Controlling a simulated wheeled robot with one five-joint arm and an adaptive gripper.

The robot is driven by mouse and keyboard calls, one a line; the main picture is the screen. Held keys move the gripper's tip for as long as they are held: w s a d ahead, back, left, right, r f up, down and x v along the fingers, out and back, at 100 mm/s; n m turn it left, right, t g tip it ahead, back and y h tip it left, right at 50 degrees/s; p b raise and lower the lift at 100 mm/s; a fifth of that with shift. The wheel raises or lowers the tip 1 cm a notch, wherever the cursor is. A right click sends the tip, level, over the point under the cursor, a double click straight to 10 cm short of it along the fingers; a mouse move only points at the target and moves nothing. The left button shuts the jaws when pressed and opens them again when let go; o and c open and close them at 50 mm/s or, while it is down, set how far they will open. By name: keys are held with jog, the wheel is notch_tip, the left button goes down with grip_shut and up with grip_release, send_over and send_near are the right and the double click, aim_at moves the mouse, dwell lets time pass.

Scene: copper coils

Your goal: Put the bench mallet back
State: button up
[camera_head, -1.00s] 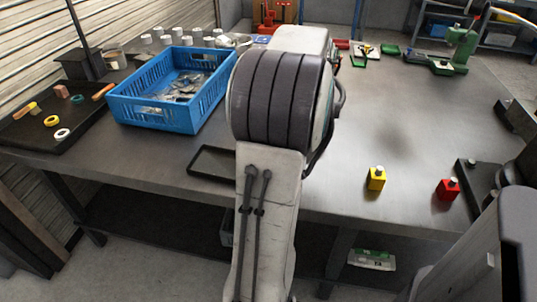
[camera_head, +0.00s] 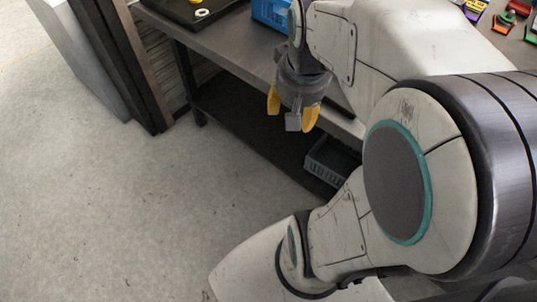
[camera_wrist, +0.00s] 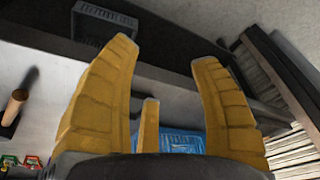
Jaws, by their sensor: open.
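My gripper (camera_head: 291,113) has yellow fingers, spread apart, and hangs off the front edge of the workbench in the head view. In the wrist view my gripper (camera_wrist: 164,54) is open, with nothing between its fingers. A brown, wooden-looking round piece (camera_wrist: 16,106) with a dark part at its lower end lies on the bench at the left of the wrist view. It may be the bench mallet, but I cannot tell for sure. It is well apart from the fingers. No mallet shows clearly in the head view, where my arm hides much of the bench.
The blue crate (camera_head: 268,14) stands on the workbench (camera_head: 222,42), beside a dark tray (camera_head: 180,8) with a pale ring. A grey bin (camera_head: 331,160) sits on the lower shelf (camera_head: 243,127). Small coloured items (camera_head: 505,20) lie at the upper right. The floor at left is clear.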

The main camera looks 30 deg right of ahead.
jog(key=s+a+f+n+y, duration=0.1)
jog(key=s+a+f+n, duration=0.2)
jog(key=a, duration=0.6)
jog(key=s+n, duration=0.2)
jog(key=s, duration=0.1)
jog(key=shift+a+n+g, duration=0.3)
jog(key=shift+a+n, duration=0.05)
jog(key=shift+n, duration=0.05)
